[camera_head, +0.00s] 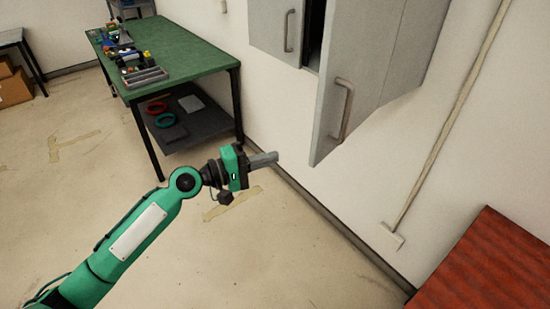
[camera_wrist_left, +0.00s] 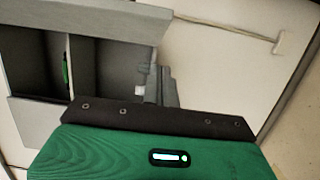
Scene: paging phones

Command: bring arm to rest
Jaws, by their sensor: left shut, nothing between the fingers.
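My left gripper (camera_head: 266,160) is shut and empty at the end of my green left arm, which reaches in from the lower left. It is held in the air in front of the white wall, below and left of the open cabinet door (camera_head: 345,85). In the left wrist view the closed grey fingers (camera_wrist_left: 160,86) point toward the grey wall cabinet (camera_wrist_left: 85,62). My right gripper is in neither view.
The cabinet door hangs open near the arm. A green-topped workbench (camera_head: 185,50) with tools and trays stands behind. A red-brown surface (camera_head: 490,268) is at the lower right. A pipe (camera_head: 450,130) runs down the wall. The floor (camera_head: 270,260) around the arm is clear.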

